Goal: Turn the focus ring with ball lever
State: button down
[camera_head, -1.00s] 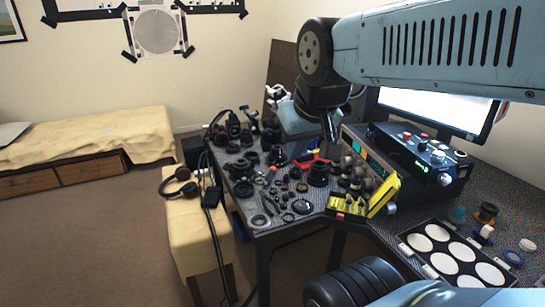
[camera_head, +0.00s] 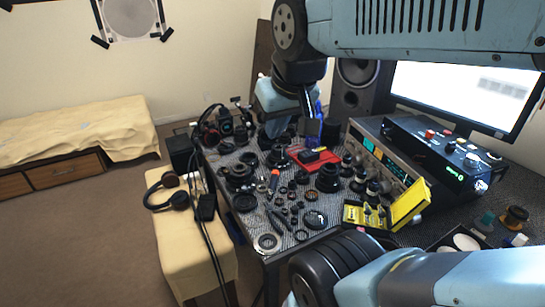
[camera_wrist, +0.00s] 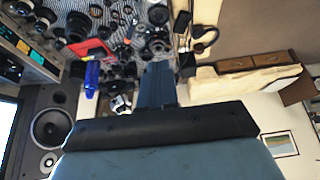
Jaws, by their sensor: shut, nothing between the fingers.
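My gripper (camera_head: 307,123) hangs over the back part of the workbench in the head view, above the lens parts. In the wrist view the shut, empty fingers (camera_wrist: 158,68) reach up toward the bench, apart from the parts. Several black lens barrels and rings lie on the patterned bench mat. A tall black barrel (camera_head: 328,179) stands right of the middle; a similar barrel (camera_wrist: 76,27) shows in the wrist view. I cannot make out which part is the focus ring, and no ball lever is discernible at this size.
A red tray (camera_head: 314,158) and a blue bottle (camera_wrist: 92,80) are near the gripper. A yellow case (camera_head: 408,204), an instrument box (camera_head: 435,152), a speaker (camera_head: 357,88) and a monitor (camera_head: 455,92) stand to the right. Headphones (camera_head: 168,190) lie on a padded bench at left.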

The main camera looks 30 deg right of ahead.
jog(key=w+d+f+m+g+y, duration=0.1)
jog(key=w+d+f+m, duration=0.4)
jog(key=w+m, duration=0.25)
jog(key=w+d+f+m+g+y, duration=0.1)
jog(key=w+d+f+m, duration=0.45)
jog(key=w, duration=0.35)
jog(key=w+d+f+m+y, duration=0.1)
jog(key=w+d+f+m, duration=0.35)
jog(key=w+m, duration=0.3)
jog(key=w+d+f+m+g, duration=0.1)
jog(key=w+d+f+m, duration=0.1)
jog(key=d+f+m, duration=0.3)
jog(key=w+d+f+m, duration=0.3)
jog(key=d+f, duration=0.2)
jog(key=f, duration=0.3)
jog(key=shift+h, duration=0.4)
jog(key=x, duration=0.9)
jog(key=shift+s+f, duration=0.1)
jog(key=shift+f, duration=0.1)
jog(key=shift+w+a+n, duration=0.25)
jog(key=shift+w+a, duration=0.6)
jog(key=shift+w, duration=0.1)
jog(key=shift+w+a+f, duration=0.15)
jog(key=shift+w+a, duration=0.2)
jog(key=shift+w, duration=0.2)
